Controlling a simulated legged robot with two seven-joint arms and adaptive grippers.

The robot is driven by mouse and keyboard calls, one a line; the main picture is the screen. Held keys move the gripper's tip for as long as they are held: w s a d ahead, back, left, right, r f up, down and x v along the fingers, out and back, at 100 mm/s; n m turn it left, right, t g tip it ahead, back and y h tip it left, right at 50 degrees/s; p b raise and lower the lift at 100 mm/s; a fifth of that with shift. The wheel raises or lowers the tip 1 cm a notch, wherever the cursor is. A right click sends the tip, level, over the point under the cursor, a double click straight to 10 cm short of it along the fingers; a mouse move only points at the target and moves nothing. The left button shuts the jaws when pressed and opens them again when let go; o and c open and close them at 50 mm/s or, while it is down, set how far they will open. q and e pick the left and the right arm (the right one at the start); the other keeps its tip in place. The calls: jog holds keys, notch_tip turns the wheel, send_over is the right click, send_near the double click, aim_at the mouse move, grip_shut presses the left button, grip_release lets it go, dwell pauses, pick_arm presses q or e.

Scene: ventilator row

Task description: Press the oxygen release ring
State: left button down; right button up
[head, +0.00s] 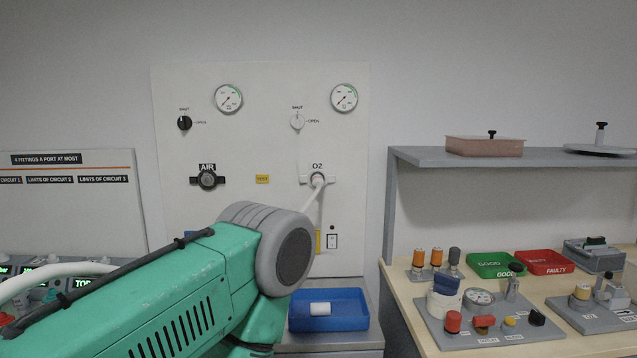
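The oxygen outlet (318,179), marked O2, is on the white wall panel (265,110). It is a pale round fitting with short side lugs. A white hose (312,204) is seated at it and runs down behind my arm. The release ring is too small to tell apart from the fitting. A green arm of mine with a grey joint fills the lower left and covers the panel's lower part. No gripper fingers show for either hand.
The black AIR outlet (207,180) is left of the oxygen one. Two gauges (228,98) and two knobs are above. A blue tray (345,307) with a white cylinder (320,309) sits below. A wooden bench (405,290) with fittings and a shelf (420,157) stand at right.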

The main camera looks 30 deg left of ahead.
grip_shut()
dwell(1.3)
